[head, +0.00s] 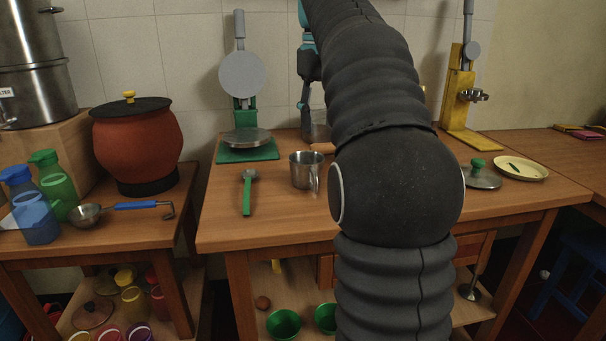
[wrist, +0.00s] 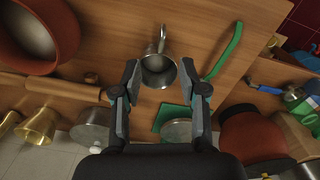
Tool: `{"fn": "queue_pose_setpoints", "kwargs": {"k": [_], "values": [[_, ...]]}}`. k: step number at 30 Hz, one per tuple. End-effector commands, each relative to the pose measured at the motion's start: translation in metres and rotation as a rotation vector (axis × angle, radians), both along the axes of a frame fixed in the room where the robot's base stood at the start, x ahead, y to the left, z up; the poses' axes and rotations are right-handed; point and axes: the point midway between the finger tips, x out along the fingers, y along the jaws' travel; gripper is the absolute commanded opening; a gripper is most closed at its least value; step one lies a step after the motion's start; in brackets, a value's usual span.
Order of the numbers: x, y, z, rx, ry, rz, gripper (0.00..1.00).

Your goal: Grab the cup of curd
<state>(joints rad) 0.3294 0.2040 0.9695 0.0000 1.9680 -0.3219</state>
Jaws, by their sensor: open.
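A shiny steel cup with a side handle (head: 306,170) stands upright on the middle wooden table. It also shows in the wrist view (wrist: 158,68), seen from above with its handle toward the top of the picture. Its inside looks pale, but I cannot tell clearly whether it holds curd. My gripper (wrist: 160,80) is open, and its two fingers appear on either side of the cup's rim in the wrist view. I cannot tell whether they are at the cup's height or touching it. My dark arm hides much of the table's right half in the head view.
A green-handled tool (head: 247,190) lies left of the cup. A green press (head: 247,155) stands behind it. A red-brown pot (head: 138,145) is on the left table. A large red-brown bowl (wrist: 62,55) is near the cup's other side. A steel lid (head: 480,178) lies right.

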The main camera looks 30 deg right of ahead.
Motion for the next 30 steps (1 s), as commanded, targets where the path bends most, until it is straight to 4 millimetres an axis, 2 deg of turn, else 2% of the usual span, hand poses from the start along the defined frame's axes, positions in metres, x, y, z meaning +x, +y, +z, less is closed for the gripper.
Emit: {"fn": "queue_pose_setpoints", "kwargs": {"k": [7,15,23,30], "values": [[-0.001,0.000,-0.026,0.001,0.003,0.000,0.42],[-0.001,0.001,-0.073,0.000,0.001,0.000,0.42],[-0.001,0.001,-0.088,0.001,0.001,0.000,0.42],[-0.003,0.004,-0.121,0.001,0.003,-0.001,0.42]]}}
